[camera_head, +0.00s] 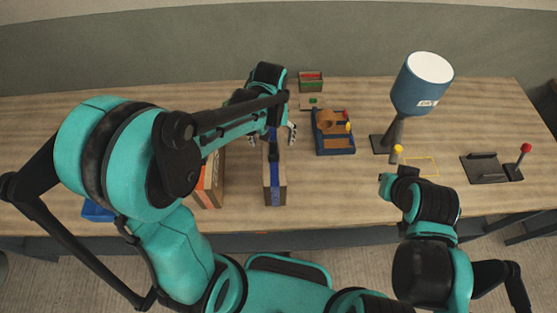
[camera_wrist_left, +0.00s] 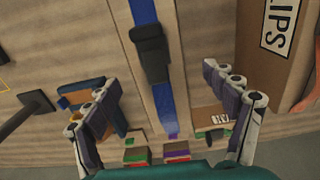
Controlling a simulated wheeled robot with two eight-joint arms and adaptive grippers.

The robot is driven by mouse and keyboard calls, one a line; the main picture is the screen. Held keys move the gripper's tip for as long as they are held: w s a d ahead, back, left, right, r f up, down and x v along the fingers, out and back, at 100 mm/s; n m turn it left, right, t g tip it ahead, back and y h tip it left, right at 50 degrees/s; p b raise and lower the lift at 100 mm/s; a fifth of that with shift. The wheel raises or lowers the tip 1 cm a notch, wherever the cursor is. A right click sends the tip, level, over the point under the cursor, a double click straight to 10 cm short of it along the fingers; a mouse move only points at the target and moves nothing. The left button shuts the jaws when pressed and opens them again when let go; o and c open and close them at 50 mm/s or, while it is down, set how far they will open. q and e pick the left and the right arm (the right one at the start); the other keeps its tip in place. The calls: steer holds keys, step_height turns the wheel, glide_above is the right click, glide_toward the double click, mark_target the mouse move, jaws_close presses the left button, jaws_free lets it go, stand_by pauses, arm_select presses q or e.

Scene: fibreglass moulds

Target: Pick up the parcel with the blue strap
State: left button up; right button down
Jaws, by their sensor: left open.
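The parcel with the blue strap (camera_head: 275,186) is a narrow cardboard box standing on the table, left of the middle in the head view. In the left wrist view its blue strap (camera_wrist_left: 144,12) and black buckle run down the middle. My left gripper (camera_head: 274,135) is open over the parcel's far end. In the left wrist view its fingers (camera_wrist_left: 160,95) are on either side of the strap, apart from it. My right gripper (camera_head: 388,180) is over the table farther right, and its jaws are not clear.
A parcel with an orange strap (camera_head: 208,185) stands just left, partly hidden by my left arm. A blue tray with brown items (camera_head: 334,143), a small green and red box (camera_head: 311,82), a blue lamp (camera_head: 422,88) and a lever stand (camera_head: 484,168) are on the table (camera_head: 330,195).

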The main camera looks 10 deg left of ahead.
arm_select(q)
steer(key=f, duration=0.3)
steer(key=f+b, duration=0.1)
steer(key=f, duration=0.1)
steer(key=shift+s+d, duration=0.15)
steer(key=shift+d, duration=0.1)
steer(key=shift+a+f, duration=0.1)
steer(key=shift+f, duration=0.3)
steer(key=shift+r, duration=0.1)
jaws_close()
